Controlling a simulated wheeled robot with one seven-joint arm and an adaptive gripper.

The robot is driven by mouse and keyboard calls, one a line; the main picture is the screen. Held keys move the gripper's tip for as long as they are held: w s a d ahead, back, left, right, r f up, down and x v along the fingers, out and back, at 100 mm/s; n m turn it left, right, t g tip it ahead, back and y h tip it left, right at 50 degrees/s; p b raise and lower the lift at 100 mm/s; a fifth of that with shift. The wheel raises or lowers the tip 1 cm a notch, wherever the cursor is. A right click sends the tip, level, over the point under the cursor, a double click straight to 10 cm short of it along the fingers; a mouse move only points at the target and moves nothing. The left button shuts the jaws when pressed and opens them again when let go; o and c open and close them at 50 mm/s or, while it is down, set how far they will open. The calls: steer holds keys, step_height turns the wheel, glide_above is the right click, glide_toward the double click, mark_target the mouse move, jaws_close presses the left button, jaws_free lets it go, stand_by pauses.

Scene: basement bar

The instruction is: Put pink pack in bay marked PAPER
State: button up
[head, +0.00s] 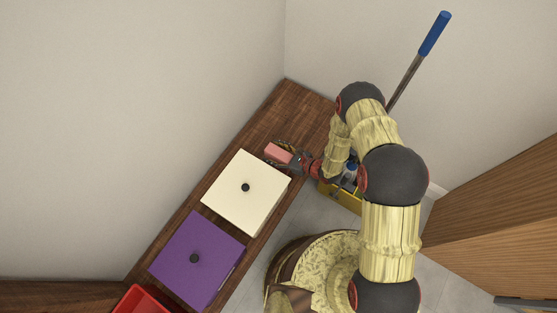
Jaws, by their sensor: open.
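The pink pack (278,153) is a small block at the far part of the wooden counter, just beyond the cream box. My gripper (286,157) is at the pack with its fingers open. One finger shows along the pack's far side; whether the fingers touch it is too small to tell. I cannot tell whether the pack rests on the counter or is raised. No bay marked PAPER can be read in this view. The lidded cream box (247,211) and the lidded purple box (197,281) each have a dark knob on top.
A red open container (143,300) is cut off at the bottom edge. The counter (285,108) runs along the wall, with bare wood at its far end. A yellow bucket (345,197) and a blue-handled mop (434,34) stand beside it. A wooden panel (495,215) is at right.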

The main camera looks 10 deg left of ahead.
steer(key=shift+x, duration=1)
steer(key=c, duration=0.4)
steer(key=c, duration=0.9)
steer(key=shift+c, duration=0.9)
steer(key=shift+r, duration=0.15)
